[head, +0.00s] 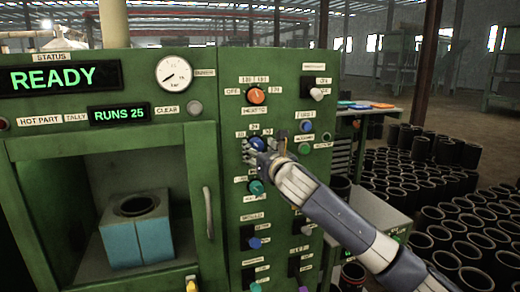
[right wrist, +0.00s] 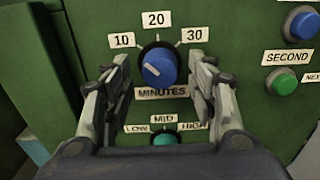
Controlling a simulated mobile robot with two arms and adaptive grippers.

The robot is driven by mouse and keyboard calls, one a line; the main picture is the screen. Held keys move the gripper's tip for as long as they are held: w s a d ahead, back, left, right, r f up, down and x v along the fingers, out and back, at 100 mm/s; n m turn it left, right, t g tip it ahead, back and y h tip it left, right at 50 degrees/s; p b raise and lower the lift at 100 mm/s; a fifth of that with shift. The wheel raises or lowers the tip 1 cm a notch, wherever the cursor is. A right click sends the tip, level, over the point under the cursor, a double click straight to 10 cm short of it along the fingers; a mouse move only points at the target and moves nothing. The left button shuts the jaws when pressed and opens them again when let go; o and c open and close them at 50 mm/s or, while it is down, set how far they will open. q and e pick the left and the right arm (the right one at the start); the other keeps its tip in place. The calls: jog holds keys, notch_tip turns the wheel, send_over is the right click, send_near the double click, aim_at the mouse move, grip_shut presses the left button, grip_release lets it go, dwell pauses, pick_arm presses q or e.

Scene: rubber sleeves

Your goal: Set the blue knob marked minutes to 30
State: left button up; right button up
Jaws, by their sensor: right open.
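The blue minutes knob (right wrist: 159,67) sits on a dark round base on the green panel, with labels 10, 20 and 30 around its top and MINUTES below. A short pale mark shows on the knob's face; I cannot tell exactly which number it points to. My right gripper (right wrist: 160,88) is open, with one finger on each side of the knob and no clear contact. In the head view the right gripper (head: 262,156) is at the panel and partly covers the knob (head: 257,143). My left gripper is not in view.
A teal knob (right wrist: 164,138) marked low, mid, high sits just below. Blue (right wrist: 301,23) and green (right wrist: 285,83) buttons are to the right. An orange knob (head: 256,96) is above. A door handle (head: 208,211) stands left of the panel. Several black sleeves (head: 432,214) stand at right.

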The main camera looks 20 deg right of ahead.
jog(key=c, duration=1)
jog(key=shift+c, duration=0.2)
